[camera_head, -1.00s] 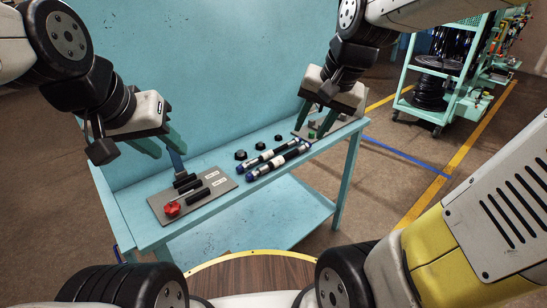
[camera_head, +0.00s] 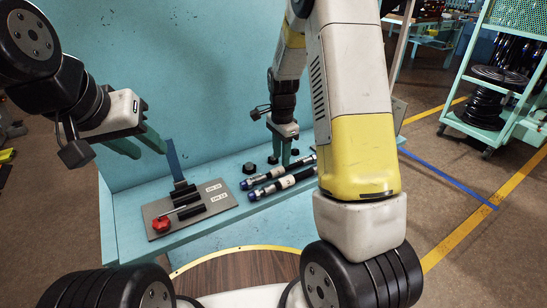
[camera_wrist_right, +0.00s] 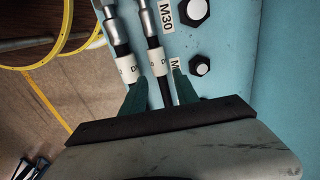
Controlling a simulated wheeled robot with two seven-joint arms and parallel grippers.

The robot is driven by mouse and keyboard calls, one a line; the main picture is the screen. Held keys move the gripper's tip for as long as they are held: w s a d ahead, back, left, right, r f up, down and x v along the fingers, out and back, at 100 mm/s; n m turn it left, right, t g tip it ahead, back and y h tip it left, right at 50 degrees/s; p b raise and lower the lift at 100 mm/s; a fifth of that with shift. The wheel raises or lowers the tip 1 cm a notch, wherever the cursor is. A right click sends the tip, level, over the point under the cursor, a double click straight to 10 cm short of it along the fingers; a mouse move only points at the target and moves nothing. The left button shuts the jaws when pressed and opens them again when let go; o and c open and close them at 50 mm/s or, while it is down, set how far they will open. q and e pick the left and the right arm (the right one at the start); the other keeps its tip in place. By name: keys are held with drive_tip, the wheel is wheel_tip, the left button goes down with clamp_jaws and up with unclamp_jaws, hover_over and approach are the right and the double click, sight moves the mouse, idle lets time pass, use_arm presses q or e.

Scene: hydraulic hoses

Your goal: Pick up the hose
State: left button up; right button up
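Two dark hoses with blue end caps and white label bands lie side by side on the light-blue table: the rear hose (camera_head: 266,177) and the front hose (camera_head: 262,193). The right wrist view also shows both, one on the left (camera_wrist_right: 118,38) and one on the right (camera_wrist_right: 152,42), with silver fittings. My right gripper (camera_head: 285,160) is over the hoses, pointing down. In the right wrist view its green fingers (camera_wrist_right: 158,80) are apart, with the right-hand hose running between them; contact is unclear. My left gripper (camera_head: 145,149) is open and empty above the table's left side.
A grey plate (camera_head: 190,208) with black cylinders and a red knob (camera_head: 161,224) lies left of the hoses. Black hex nuts (camera_head: 249,168) sit behind them. The blue back panel (camera_head: 200,80) rises behind the table. A hose cart (camera_head: 490,100) stands at right.

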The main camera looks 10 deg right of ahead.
sight(282, 170)
drive_tip(key=f, duration=0.5)
drive_tip(key=shift+d, duration=0.2)
clamp_jaws()
